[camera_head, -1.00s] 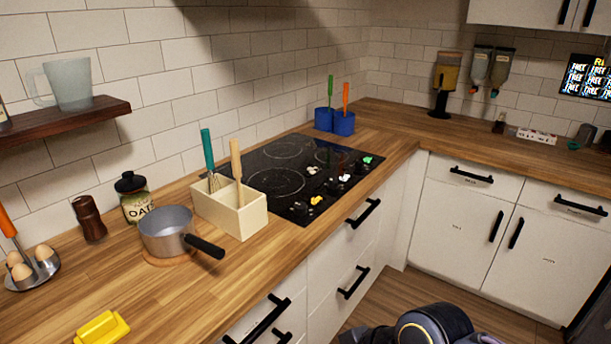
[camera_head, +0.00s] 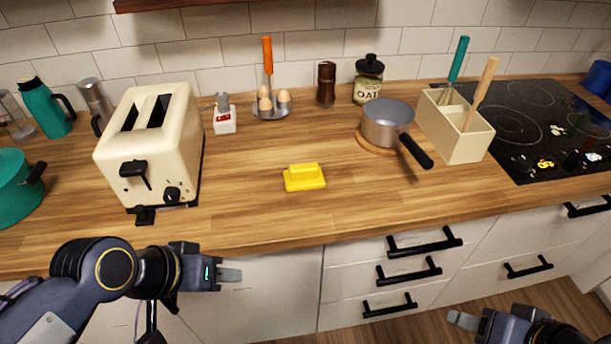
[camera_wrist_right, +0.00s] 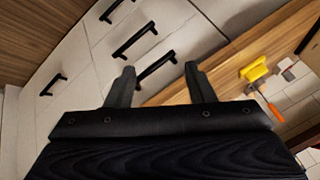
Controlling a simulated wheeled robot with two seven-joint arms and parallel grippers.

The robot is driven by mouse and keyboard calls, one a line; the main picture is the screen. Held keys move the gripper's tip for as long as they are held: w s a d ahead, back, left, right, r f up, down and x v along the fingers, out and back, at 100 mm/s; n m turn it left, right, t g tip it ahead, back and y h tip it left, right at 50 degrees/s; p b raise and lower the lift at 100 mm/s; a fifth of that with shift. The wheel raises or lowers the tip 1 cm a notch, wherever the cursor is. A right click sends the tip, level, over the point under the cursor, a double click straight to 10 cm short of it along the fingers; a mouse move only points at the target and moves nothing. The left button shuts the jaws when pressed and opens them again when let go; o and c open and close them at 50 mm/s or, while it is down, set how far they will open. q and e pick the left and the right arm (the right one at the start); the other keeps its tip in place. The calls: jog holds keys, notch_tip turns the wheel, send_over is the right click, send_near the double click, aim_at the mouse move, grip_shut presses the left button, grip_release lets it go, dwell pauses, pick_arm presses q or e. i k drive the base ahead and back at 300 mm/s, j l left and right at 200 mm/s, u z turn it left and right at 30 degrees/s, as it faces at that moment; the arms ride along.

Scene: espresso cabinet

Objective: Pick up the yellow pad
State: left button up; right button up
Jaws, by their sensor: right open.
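The yellow pad (camera_head: 304,178) lies on the wooden counter (camera_head: 250,205), near the middle of the head view. It has a raised grip on a flat base, and nothing covers it. It also shows in the right wrist view (camera_wrist_right: 255,70), beyond the right finger. My left gripper (camera_head: 230,274) is in front of the counter's edge, left of and below the pad; whether its jaws are apart is unclear. My right gripper (camera_head: 464,320) is low in front of the drawers, right of the pad. In the right wrist view its two fingers (camera_wrist_right: 160,86) are apart with nothing between them.
A cream toaster (camera_head: 150,150) stands left of the pad. A grey pot (camera_head: 387,124) with a black handle (camera_head: 416,151) is to the right, beside a utensil box (camera_head: 456,130). Drawer handles (camera_head: 424,242) stick out below the counter. The counter around the pad is clear.

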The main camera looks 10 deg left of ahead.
aim_at(300, 177)
jog(key=z, duration=1)
jog(key=k+j+z, duration=0.35)
jog(key=j, duration=0.15)
jog(key=k+j+z, duration=0.2)
jog(key=j+z, duration=0.2)
